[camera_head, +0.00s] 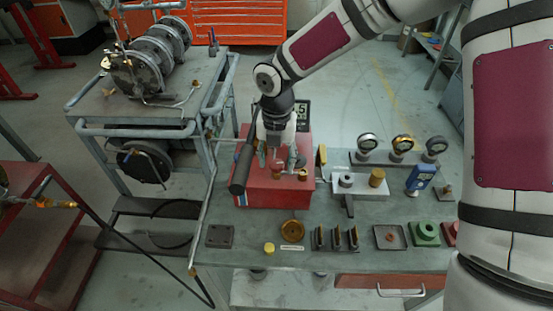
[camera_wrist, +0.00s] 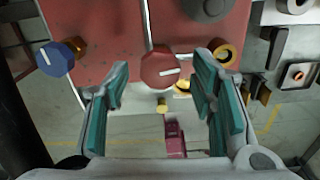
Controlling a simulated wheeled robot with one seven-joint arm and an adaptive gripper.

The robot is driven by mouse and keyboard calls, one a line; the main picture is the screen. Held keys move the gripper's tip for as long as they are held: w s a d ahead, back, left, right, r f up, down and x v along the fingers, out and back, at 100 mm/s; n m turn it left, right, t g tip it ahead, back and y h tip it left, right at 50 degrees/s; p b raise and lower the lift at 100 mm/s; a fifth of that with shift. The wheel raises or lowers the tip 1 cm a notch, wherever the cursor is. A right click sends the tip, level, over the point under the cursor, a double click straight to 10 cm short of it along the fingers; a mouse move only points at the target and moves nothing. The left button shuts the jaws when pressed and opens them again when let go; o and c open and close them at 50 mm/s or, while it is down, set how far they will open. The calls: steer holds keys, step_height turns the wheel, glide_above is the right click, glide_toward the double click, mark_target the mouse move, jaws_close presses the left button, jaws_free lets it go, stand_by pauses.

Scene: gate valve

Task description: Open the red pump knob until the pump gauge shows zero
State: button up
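The red pump box (camera_head: 262,193) stands on the workbench. In the wrist view the red knob (camera_wrist: 160,69) has a white pointer line, and it sits on the red top of the pump. My gripper (camera_head: 277,160) is over the pump, pointing down. In the wrist view my gripper (camera_wrist: 162,82) is open, with its two teal-padded fingers on either side of the red knob and visible gaps to it. A dark display (camera_head: 303,113) behind the pump shows a digit like 5; the rest is hidden by my wrist.
A blue knob (camera_wrist: 57,58) is left of the red knob, and a brass fitting (camera_wrist: 224,52) is close by the right finger. A black-handled lever (camera_head: 242,168) rises at the pump's left.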

mark_target(277, 164)
step_height(277, 164, up, 12)
stand_by(0.6)
stand_by(0.4)
steer(key=s+d+r+m+t+h, duration=0.2)
steer(key=s+d+r+m, duration=0.85)
steer(key=d+m, duration=0.5)
steer(key=s+d+r+m+t+y, duration=0.1)
steer(key=s+d+m, duration=0.1)
steer(key=s+m, duration=0.4)
steer(key=s+d+r+m+t+y, duration=0.1)
steer(key=s+d+m+t, duration=0.1)
steer(key=s+m, duration=0.5)
steer(key=shift+s+d+m, duration=0.25)
steer(key=shift+d+m, duration=0.05)
steer(key=shift+m, duration=2.75)
